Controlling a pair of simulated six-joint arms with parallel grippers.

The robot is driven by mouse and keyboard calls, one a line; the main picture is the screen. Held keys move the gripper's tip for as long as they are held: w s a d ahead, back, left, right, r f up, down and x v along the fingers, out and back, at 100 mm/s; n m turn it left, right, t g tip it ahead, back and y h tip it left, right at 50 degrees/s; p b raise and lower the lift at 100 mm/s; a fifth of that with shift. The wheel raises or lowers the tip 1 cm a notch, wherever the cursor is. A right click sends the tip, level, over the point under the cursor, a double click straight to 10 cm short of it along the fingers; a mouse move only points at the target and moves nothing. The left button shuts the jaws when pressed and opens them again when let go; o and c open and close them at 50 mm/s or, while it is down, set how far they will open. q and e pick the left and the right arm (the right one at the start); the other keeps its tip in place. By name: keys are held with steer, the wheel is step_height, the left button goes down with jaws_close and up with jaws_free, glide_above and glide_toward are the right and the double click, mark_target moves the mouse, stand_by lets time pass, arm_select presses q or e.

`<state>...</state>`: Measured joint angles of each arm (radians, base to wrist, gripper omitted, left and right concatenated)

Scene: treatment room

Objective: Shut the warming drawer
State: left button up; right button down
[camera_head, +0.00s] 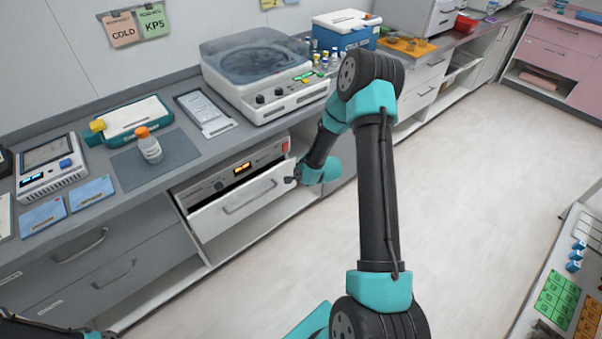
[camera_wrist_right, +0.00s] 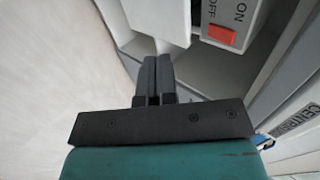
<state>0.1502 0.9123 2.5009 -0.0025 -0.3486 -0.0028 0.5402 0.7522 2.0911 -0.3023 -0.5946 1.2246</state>
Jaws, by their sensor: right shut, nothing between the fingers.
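The warming drawer (camera_head: 240,206) is in the lower cabinet in the head view, with a white front and a bar handle. It stands partly out, with a dark gap between its front and the control panel (camera_head: 236,170) behind. My right gripper (camera_head: 291,179) is at the right end of the drawer front, shut and empty. In the right wrist view its closed fingers (camera_wrist_right: 156,62) point at the white drawer front (camera_wrist_right: 158,18), with the tips at or very near its edge; contact is unclear.
A red ON/OFF switch (camera_wrist_right: 222,35) sits beside the drawer. The grey counter (camera_head: 190,140) above holds a centrifuge-like machine (camera_head: 265,75), an orange-capped bottle (camera_head: 149,146) and a teal device (camera_head: 130,118). The floor (camera_head: 270,265) before the drawer is clear.

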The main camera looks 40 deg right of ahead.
mark_target(268, 173)
steer(key=s+a+f+t, duration=0.2)
steer(key=a+f+t, duration=0.4)
steer(key=f+t, duration=0.1)
steer(key=shift+s+a+f+t, duration=0.2)
steer(key=shift+s+a+t, duration=0.15)
steer(key=shift+t, duration=0.45)
steer(key=shift+w, duration=0.15)
steer(key=w, duration=1.4)
steer(key=shift+d, duration=0.1)
steer(key=shift+d, duration=0.1)
